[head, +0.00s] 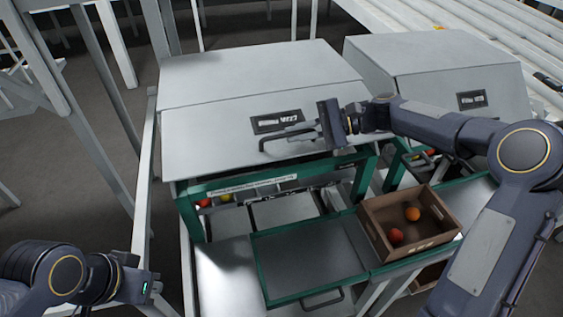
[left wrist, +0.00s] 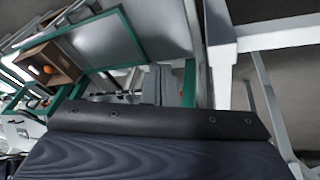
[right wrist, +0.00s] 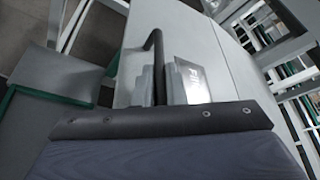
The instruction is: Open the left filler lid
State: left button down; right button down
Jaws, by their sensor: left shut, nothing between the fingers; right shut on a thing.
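The left filler lid (head: 215,135) is a large grey sloped cover with a dark number plate (head: 276,121) and a dark bar handle (head: 288,140) near its front edge. It lies low over the green frame, with a narrow dark gap under the front edge at right. My right gripper (head: 318,133) is shut on the lid handle; the handle also shows in the right wrist view (right wrist: 155,50), running down between the fingers. My left gripper (head: 148,286) is shut and empty at the lower left, away from the lid. Its fingertips are hard to make out.
A second grey filler lid (head: 435,65) stands at right. A brown crate (head: 375,235) with red and orange tomatoes sits on the green-edged bench in front. A grey tray (head: 305,262) is left of the crate. White posts (head: 140,200) stand left of the filler.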

pick_arm(q)
jog(key=w+d+f+m+t+y, duration=0.1)
jog(key=w+d+m+y, duration=0.2)
jog(key=w+m+y, duration=0.45)
jog(key=w+d+f+m+t+y, duration=0.15)
jog(key=w+m, duration=0.35)
jog(key=m, duration=0.5)
jog(key=w+d+r+m+t+h, duration=0.1)
jog(key=w+d+m+t+h, duration=0.1)
jog(key=d+m+t, duration=0.65)
jog(key=w+d+m+t+h, duration=0.2)
jog(key=d+m, duration=0.3)
jog(key=d, duration=0.8)
jog(key=a+x, duration=0.1)
jog(key=x, duration=0.8)
pick_arm(e)
jog(key=shift+w, duration=0.1)
pick_arm(q)
jog(key=r, duration=0.3)
jog(key=shift+s+d+r+g, duration=0.25)
jog(key=shift+s+d+g, duration=0.05)
jog(key=shift+s, duration=0.1)
